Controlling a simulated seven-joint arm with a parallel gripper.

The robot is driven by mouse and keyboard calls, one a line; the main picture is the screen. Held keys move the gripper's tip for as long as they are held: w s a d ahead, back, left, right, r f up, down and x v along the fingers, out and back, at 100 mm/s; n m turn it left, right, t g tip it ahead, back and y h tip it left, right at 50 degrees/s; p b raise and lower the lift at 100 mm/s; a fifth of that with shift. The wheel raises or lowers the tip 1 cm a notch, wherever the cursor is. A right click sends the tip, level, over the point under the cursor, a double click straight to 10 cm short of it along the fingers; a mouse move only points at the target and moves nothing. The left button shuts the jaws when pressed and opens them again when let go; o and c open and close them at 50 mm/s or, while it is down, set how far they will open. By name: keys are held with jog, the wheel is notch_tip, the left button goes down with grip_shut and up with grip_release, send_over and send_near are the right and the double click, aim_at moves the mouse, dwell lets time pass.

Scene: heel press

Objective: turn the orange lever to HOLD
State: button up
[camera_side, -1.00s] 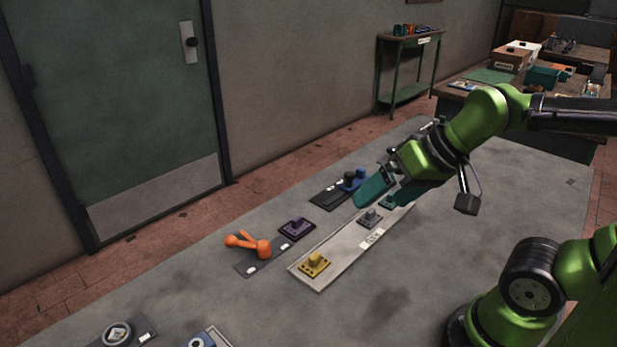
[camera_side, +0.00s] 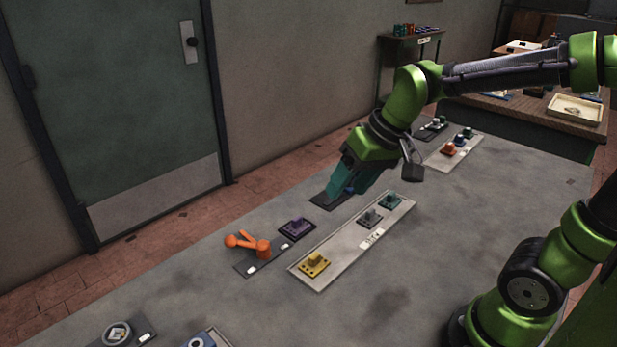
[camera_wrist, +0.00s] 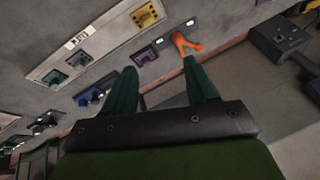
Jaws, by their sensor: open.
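The orange lever (camera_side: 250,243) stands on a dark plate with a small white label, left of the middle in the side view. Its arm points left, ending in a round knob. In the wrist view the orange lever (camera_wrist: 184,43) shows at the top, beyond the fingertips. My gripper (camera_side: 345,185) is open, with teal fingers, above a dark plate with a blue part, to the right of and behind the lever. In the wrist view its two fingers (camera_wrist: 158,65) are spread with nothing between them. The lettering by the lever is too small to read.
A purple block (camera_side: 296,227) sits beside the lever plate. A pale tray (camera_side: 338,254) holds yellow, grey and teal parts. Another tray with small parts (camera_side: 457,145) lies farther back. A round dial (camera_side: 118,332) is at the front left. The table's right side is clear.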

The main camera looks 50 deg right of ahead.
aim_at(243, 242)
jog(key=w+a+f+n+g+y, duration=0.25)
jog(key=w+n, duration=0.45)
jog(key=w, duration=0.4)
jog(key=w+a+f+n+g+y, duration=0.1)
jog(key=w+a+f+n, duration=0.15)
jog(key=w+n, duration=0.6)
jog(key=w+a+f, duration=0.1)
jog(key=a+f, duration=0.1)
jog(key=f, duration=0.3)
jog(key=w+a+f+m, duration=0.1)
jog(key=a+f, duration=0.1)
jog(key=f, duration=0.3)
jog(key=w+a+f+m, duration=0.1)
jog(key=w+a+f, duration=0.1)
jog(key=f, duration=0.3)
jog(key=shift+m+h, duration=0.25)
grip_shut()
